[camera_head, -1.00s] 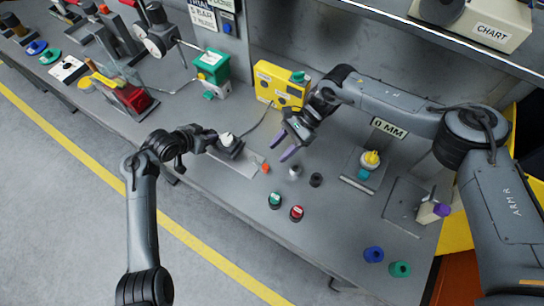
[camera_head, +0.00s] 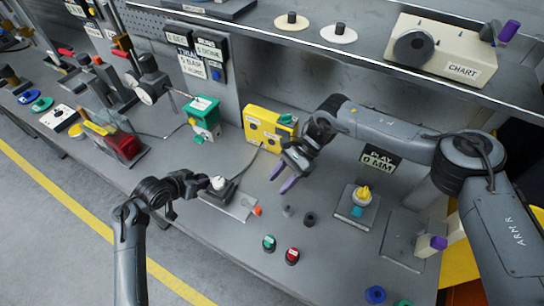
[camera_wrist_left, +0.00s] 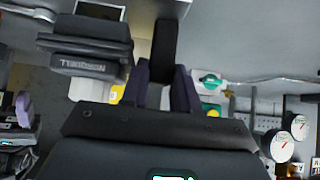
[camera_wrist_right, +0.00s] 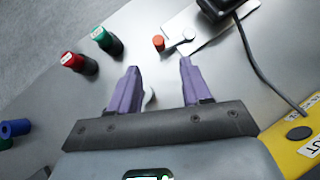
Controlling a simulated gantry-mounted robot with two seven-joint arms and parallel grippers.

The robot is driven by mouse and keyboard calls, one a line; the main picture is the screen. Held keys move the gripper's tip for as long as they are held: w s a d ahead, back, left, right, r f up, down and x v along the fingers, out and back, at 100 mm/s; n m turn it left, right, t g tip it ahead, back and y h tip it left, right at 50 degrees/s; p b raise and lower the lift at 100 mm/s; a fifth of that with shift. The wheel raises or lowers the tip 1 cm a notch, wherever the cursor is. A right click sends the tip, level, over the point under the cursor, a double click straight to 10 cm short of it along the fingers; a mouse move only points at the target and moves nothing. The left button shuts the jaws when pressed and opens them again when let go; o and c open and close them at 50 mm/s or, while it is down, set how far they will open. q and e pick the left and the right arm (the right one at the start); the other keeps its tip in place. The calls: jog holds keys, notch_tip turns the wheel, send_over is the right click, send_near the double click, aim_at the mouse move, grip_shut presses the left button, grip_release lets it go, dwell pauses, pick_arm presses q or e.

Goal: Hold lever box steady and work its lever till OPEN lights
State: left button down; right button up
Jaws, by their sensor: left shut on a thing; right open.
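An orange knob (camera_head: 257,211) is at the plate's right end and also shows in the right wrist view (camera_wrist_right: 158,42). My right gripper (camera_head: 282,178) is open and empty above the bench, apart from the orange knob. I cannot read an OPEN light.
The yellow box (camera_head: 268,129) and a green-topped box (camera_head: 205,114) stand behind. A green button (camera_head: 269,243), a red button (camera_head: 292,256) and a dark peg (camera_head: 309,219) stand on the bench in front. A plate with a yellow knob (camera_head: 362,193) lies to the right.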

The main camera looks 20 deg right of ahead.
jog(key=t+h, duration=0.1)
jog(key=h, duration=0.3)
send_near(259, 207)
jog(key=x, duration=0.9)
jog(key=shift+s+a+f, duration=0.15)
jog(key=shift+a+f, duration=0.05)
jog(key=shift+f, duration=0.1)
grip_shut()
